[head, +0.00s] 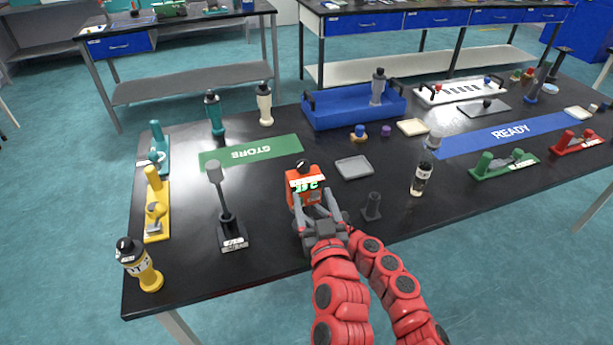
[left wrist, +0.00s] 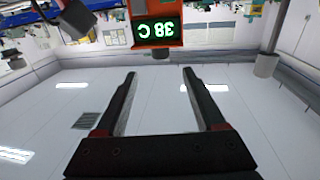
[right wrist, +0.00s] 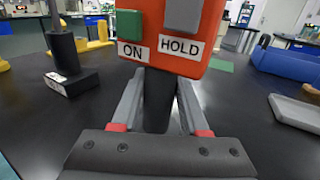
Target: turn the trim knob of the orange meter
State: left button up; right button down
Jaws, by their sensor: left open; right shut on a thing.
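In the right wrist view, my right gripper (right wrist: 160,78) is shut on the meter's dark handle (right wrist: 158,100), below the ON and HOLD buttons. The right gripper is mostly hidden in the head view.
A black stand with a grey-topped post (head: 226,205) is left of the meter. A grey tray (head: 354,168), a small dark holder (head: 372,205) and a dark bottle (head: 421,180) are to the right. The green STORE mat (head: 280,148) and blue bin (head: 335,117) lie behind.

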aim_at(304, 170)
pick_arm(q)
jog(key=w, duration=0.3)
jog(key=w+a, duration=0.1)
jog(key=w, duration=0.3)
jog(key=w+a, duration=0.1)
jog(key=w, duration=0.3)
jog(key=shift+w+a+f, duration=0.1)
jog(key=shift+w, duration=0.15)
grip_shut()
